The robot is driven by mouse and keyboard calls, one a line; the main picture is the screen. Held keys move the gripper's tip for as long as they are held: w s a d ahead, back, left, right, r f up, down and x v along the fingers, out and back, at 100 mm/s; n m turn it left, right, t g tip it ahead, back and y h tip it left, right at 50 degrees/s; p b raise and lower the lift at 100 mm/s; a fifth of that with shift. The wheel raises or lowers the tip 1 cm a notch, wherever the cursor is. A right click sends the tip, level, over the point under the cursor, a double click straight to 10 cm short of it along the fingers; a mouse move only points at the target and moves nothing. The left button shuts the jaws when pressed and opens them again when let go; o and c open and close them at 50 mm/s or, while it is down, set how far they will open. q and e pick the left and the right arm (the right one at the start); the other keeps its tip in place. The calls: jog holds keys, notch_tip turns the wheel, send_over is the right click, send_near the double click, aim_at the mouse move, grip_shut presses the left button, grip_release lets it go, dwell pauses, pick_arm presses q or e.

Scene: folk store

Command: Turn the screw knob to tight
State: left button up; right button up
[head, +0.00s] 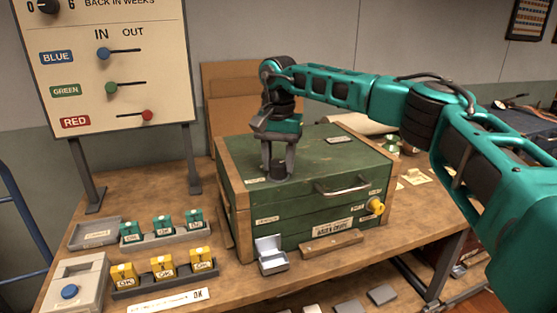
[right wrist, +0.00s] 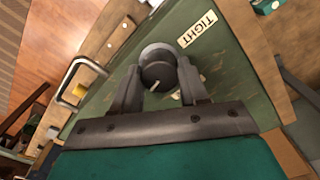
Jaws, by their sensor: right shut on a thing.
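The dark round screw knob (head: 278,174) stands on top of the green wooden chest (head: 330,158). In the right wrist view the knob (right wrist: 158,68) sits between the two fingers, with a small pale mark beside its lower edge. A white label reading TIGHT (right wrist: 197,29) lies just above and right of it. My right gripper (head: 277,166) reaches down from above and is shut on the knob. It also shows in the right wrist view (right wrist: 158,80). Which way the knob points is hard to tell. My left gripper is not in view.
The chest has a metal handle (head: 343,187) and a yellow knob (head: 375,206) on its front. A small open grey box (head: 270,254), yellow packs (head: 162,266) and a blue-button unit (head: 75,285) stand in front and left. A sign board (head: 110,75) rises behind.

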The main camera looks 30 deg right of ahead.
jog(key=shift+r+m+p, duration=0.2)
jog(key=shift+m+p, duration=1.05)
jog(key=shift+m, duration=0.15)
jog(key=m+p, duration=0.1)
jog(key=m, duration=0.1)
jog(key=shift+f+m, duration=0.1)
jog(key=shift+m, duration=0.2)
jog(key=m, duration=1.2)
jog(key=shift+m, duration=0.4)
jog(key=m, duration=0.9)
jog(key=shift+m, duration=0.4)
jog(key=m, duration=0.5)
jog(key=shift+m, duration=2.5)
